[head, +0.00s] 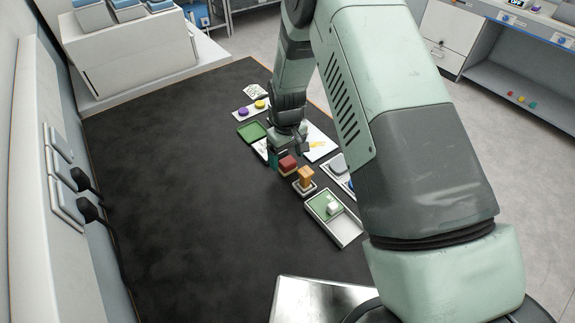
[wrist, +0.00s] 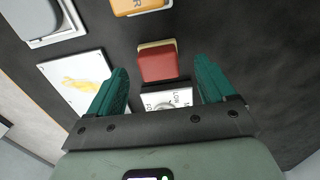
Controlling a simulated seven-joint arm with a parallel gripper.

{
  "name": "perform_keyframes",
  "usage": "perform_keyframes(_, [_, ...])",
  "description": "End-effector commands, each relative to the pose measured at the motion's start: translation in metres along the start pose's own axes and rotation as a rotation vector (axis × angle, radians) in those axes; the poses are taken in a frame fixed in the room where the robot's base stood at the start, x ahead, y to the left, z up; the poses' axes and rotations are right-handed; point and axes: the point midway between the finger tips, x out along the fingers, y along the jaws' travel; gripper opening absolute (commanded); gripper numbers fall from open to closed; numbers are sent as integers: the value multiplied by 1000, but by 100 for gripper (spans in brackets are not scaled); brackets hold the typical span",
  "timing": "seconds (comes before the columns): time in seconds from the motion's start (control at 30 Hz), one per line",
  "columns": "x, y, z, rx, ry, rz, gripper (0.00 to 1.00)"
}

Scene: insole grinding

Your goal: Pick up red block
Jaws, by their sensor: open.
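A red block (wrist: 158,66) sits in the wrist view just ahead of and between my fingers, with a yellowish layer (wrist: 156,44) along its far edge. In the head view the red block (head: 288,163) is beside my gripper (head: 286,158), on the black table. My gripper (wrist: 160,88) is open, with its two green fingers apart to the left and right of the block. No contact with the block shows. In the head view the wrist and arm partly hide the fingers.
An orange block (head: 305,176) stands close by. A tray with a green inside (head: 346,228) holds a white block. A card with a yellow drawing (wrist: 62,90) and a labelled dial (wrist: 172,100) lie near my fingers. The table's left part (head: 170,200) is clear.

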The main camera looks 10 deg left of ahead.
Motion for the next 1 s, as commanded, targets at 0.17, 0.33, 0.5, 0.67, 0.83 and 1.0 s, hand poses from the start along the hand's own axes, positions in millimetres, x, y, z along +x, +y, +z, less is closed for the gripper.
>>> perform_keyframes(0.17, [24,1,2,0,-1,0,83])
perform_keyframes(0.33, [29,1,2,0,1,1,83])
perform_keyframes(0.5, [29,1,2,0,1,1,77])
perform_keyframes(0.67, [29,1,2,0,0,1,52])
perform_keyframes(0.83, [28,1,2,0,0,1,26])
perform_keyframes(1.0, [28,1,2,0,1,1,23])
